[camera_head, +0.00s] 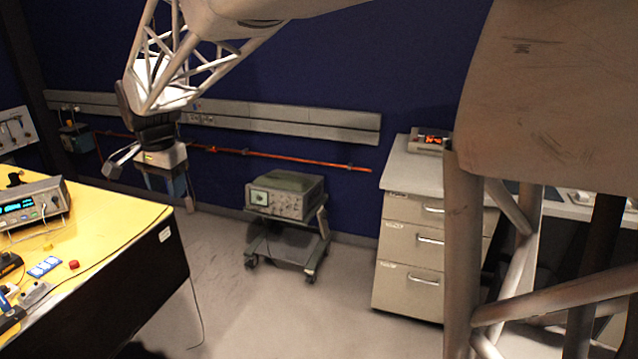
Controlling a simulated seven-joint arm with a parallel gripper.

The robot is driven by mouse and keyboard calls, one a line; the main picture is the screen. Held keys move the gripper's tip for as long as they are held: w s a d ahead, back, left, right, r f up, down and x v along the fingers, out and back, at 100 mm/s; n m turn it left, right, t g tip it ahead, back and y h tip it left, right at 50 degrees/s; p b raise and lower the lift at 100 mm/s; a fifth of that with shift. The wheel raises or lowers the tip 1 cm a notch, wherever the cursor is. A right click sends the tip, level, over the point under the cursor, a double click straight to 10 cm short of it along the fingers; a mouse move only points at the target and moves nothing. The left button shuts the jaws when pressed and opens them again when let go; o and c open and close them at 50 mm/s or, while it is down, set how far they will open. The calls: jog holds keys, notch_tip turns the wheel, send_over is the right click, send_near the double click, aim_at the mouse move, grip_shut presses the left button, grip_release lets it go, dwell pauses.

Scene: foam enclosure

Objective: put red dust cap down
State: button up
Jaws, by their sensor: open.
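A small red dust cap (74,264) rests on the yellow top of the table (115,225) at the lower left. My gripper (153,184) is open, high at the upper left, beyond the far right part of the table and well away from the cap. I see nothing between its fingers.
Beside the cap lie a blue and white item (43,267) and dark tools at the left edge. A bench instrument (33,205) with a lit display stands behind. The table's right part is clear. An oscilloscope on a cart (287,200) and drawers (415,240) stand farther off.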

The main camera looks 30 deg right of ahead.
jog(key=s+d+n, duration=0.4)
jog(key=s+d, duration=0.8)
jog(key=s, duration=0.5)
jog(key=s+d+f+n, duration=0.2)
jog(key=s+d+f, duration=0.1)
jog(key=s, duration=0.6)
jog(key=s+d+f+n+t, duration=0.1)
jog(key=s+d+f+n, duration=0.1)
jog(key=s, duration=0.7)
notch_tip(320, 180, down, 2)
jog(key=shift+d+f+n, duration=0.1)
jog(key=shift+d+n, duration=0.2)
jog(key=shift+d, duration=0.55)
